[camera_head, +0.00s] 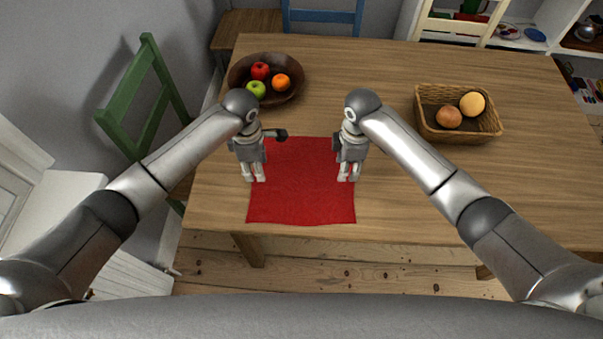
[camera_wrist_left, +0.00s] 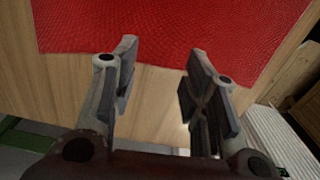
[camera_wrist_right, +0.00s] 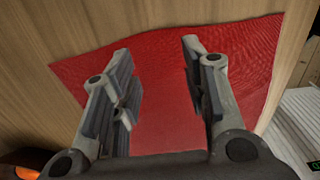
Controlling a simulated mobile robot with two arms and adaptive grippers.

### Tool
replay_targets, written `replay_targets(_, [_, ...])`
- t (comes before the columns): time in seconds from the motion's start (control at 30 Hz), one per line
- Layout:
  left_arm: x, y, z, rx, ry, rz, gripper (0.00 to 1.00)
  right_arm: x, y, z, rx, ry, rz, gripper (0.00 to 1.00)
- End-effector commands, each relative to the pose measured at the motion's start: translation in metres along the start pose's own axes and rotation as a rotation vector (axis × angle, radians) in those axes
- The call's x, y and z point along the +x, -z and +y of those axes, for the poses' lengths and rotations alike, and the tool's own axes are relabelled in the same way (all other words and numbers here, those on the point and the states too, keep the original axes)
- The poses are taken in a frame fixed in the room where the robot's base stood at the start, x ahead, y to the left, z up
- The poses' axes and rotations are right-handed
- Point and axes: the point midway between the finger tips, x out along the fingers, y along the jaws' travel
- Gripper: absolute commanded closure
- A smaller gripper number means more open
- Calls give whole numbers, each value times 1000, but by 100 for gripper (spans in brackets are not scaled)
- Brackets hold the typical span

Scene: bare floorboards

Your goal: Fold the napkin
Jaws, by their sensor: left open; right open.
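A red napkin (camera_head: 300,198) lies flat and spread out on the wooden table, near its front edge. My left gripper (camera_head: 254,179) is open and empty above the napkin's left side. In the left wrist view the napkin (camera_wrist_left: 180,25) lies beyond the open fingers (camera_wrist_left: 157,75), with bare wood between them. My right gripper (camera_head: 348,178) is open and empty above the napkin's right side. In the right wrist view the napkin (camera_wrist_right: 160,110) spreads under the open fingers (camera_wrist_right: 160,65). The grippers hide parts of the napkin's side edges in the head view.
A dark bowl (camera_head: 236,78) with apples and an orange stands at the table's back left. A wicker basket (camera_head: 459,134) with two round fruits stands to the right. A green chair (camera_head: 143,95) is at the left.

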Motion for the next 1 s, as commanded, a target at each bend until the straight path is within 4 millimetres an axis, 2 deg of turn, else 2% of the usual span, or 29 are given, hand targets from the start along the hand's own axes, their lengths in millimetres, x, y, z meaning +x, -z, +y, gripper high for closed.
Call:
replay_targets(0.1, [15, 0, 0, 1, 2, 1, 59, 15, 0, 0, 2, 1, -1, 59])
replay_targets(0.23, [24, 0, 0, 1, 0, 1, 59, 25, 0, 0, 1, 0, 0, 59])
replay_targets(0.73, [32, 0, 0, 1, -1, 0, 59, 32, 0, 0, 1, -1, 0, 59])
replay_targets(1.0, [31, 0, 0, 1, 0, 0, 75, 31, 0, 0, 1, -1, 0, 75])
